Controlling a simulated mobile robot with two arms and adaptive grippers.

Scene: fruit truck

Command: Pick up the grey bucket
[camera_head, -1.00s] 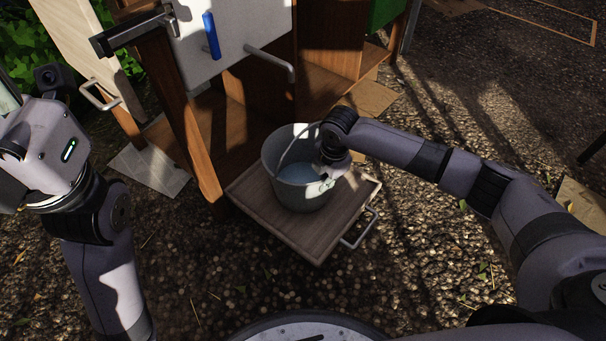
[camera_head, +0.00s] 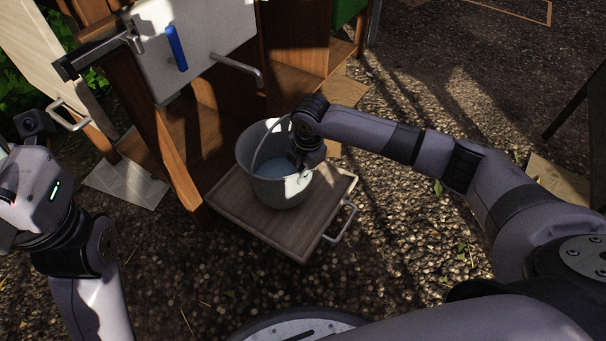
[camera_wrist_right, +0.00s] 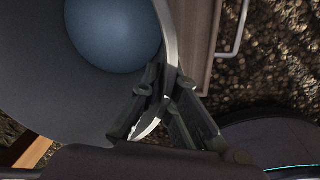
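The grey bucket (camera_head: 272,187) stands upright on a wooden board with a metal handle. It has a thin bail handle, and something blue-grey and round shows inside it. My right gripper (camera_head: 308,158) is at the bucket's right rim. In the right wrist view the bucket's rim and dark inner wall (camera_wrist_right: 45,85) fill the left side. The right gripper's dark fingers (camera_wrist_right: 168,88) lie on both sides of the rim and look closed on it. My left arm is at the left edge of the head view; its fingers do not show.
The wooden board (camera_head: 318,217) juts out from a wooden cabinet (camera_head: 180,150). A white panel (camera_head: 205,45) with a blue handle (camera_head: 176,48) and a grey bar handle (camera_head: 238,68) stand behind the bucket. Gravel ground in front is open.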

